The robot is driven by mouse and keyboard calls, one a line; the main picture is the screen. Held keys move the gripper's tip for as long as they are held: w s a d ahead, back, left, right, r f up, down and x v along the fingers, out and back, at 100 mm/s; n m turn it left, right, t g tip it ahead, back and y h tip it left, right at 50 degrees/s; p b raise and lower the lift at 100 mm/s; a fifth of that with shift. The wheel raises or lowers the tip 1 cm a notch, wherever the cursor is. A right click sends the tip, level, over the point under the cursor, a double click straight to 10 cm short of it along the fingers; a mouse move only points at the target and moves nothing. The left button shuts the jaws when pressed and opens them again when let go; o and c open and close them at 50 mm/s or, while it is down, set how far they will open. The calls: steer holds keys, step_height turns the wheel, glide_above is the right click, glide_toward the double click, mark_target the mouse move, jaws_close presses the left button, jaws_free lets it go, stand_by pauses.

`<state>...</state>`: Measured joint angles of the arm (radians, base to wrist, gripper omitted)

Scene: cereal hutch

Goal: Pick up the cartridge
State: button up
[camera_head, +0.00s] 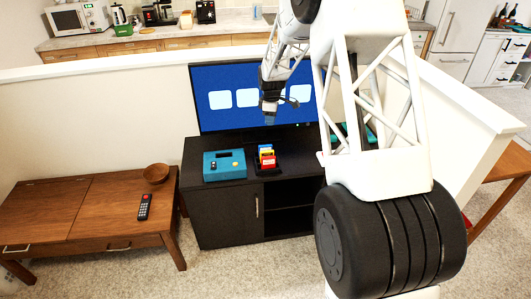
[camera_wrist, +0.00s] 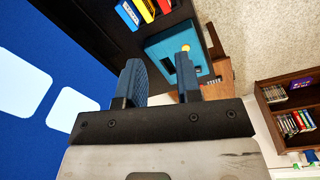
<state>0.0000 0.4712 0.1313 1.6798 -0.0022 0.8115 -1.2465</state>
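Cartridges in red, yellow and blue (camera_head: 267,161) stand close together in a black holder (camera_head: 257,171) on the dark TV stand. They also show at the top edge of the wrist view, with the blue cartridge (camera_wrist: 128,15) leftmost; that view cuts them off. A teal console (camera_head: 224,167) with a dark slot on top sits left of the holder. It also shows beyond the fingers in the wrist view (camera_wrist: 160,48). My gripper (camera_head: 270,118) is above and behind the cartridges, in front of the TV screen. Its two fingers (camera_wrist: 160,70) are apart with nothing between them.
The TV (camera_head: 228,78) with a blue screen stands close behind my gripper. The black TV stand (camera_head: 225,202) has an open shelf. A wooden table (camera_head: 75,215) at the left holds a bowl (camera_head: 157,173) and a remote (camera_head: 145,207). A teal object partly shows behind my arm.

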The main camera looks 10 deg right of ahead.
steer(key=w+f+n, duration=0.1)
steer(key=w+f, duration=0.2)
steer(key=f, duration=0.2)
steer(key=w+f+n, duration=0.1)
steer(key=w+f, duration=0.2)
steer(key=f, duration=0.3)
steer(key=w+f+n, duration=0.1)
steer(key=w+f, duration=0.3)
steer(key=f, duration=0.2)
steer(key=shift+w+a+f+n+g, duration=0.1)
steer(key=shift+f+n+g, duration=0.05)
steer(key=shift+n+g, duration=0.15)
steer(key=shift+f, duration=1.3)
steer(key=shift+f, duration=0.15)
steer(key=shift+a+f, duration=0.15)
steer(key=shift+f, duration=2.3)
steer(key=shift+c, duration=0.5)
jaws_close()
